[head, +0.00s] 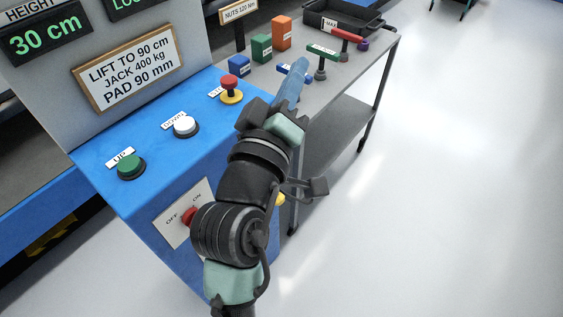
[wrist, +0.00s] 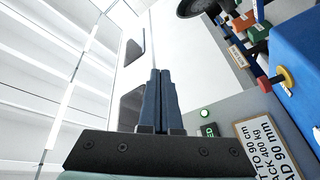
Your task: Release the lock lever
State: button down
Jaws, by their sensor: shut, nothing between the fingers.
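My gripper (head: 298,68) is over the back right corner of the blue control cabinet (head: 110,192) in the head view, pointing toward the grey bench. Its blue fingers are shut and empty; they also show together in the wrist view (wrist: 159,78). No part is clearly marked as the lock lever. A red switch handle (head: 190,216) sits on the OFF/ON plate on the cabinet front, partly behind my arm. A small yellow part (head: 280,199) shows at the cabinet's right side, mostly hidden by my arm; I cannot tell whether it is the lever.
On the cabinet top are a green UP button (head: 131,166), a white button (head: 185,126) and a red button on a yellow base (head: 231,87). The bench (head: 345,84) holds coloured blocks, several handled tools and a black tray (head: 345,20). The floor at right is clear.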

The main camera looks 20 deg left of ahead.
jog(key=s+a+f+n+g+b, duration=0.1)
jog(key=s+a+f+n+b, duration=0.1)
jog(key=f, duration=0.9)
jog(key=s+a+f+n+g+b, duration=0.1)
jog(key=s+a+f+n, duration=0.2)
jog(key=f, duration=0.9)
jog(key=s+a+f+n+g+y+b, duration=0.1)
jog(key=s+a+f+n+g+b, duration=0.1)
jog(key=s+f+n, duration=0.4)
notch_tip(320, 180, down, 6)
jog(key=a+n, duration=0.1)
jog(key=n, duration=0.2)
jog(key=shift+b, duration=0.3)
jog(key=w+d+p, duration=0.1)
jog(key=w+d, duration=0.1)
jog(key=w, duration=0.7)
jog(key=shift+w+d+f, duration=0.15)
jog(key=shift+d+f, duration=0.05)
jog(key=shift+d, duration=0.1)
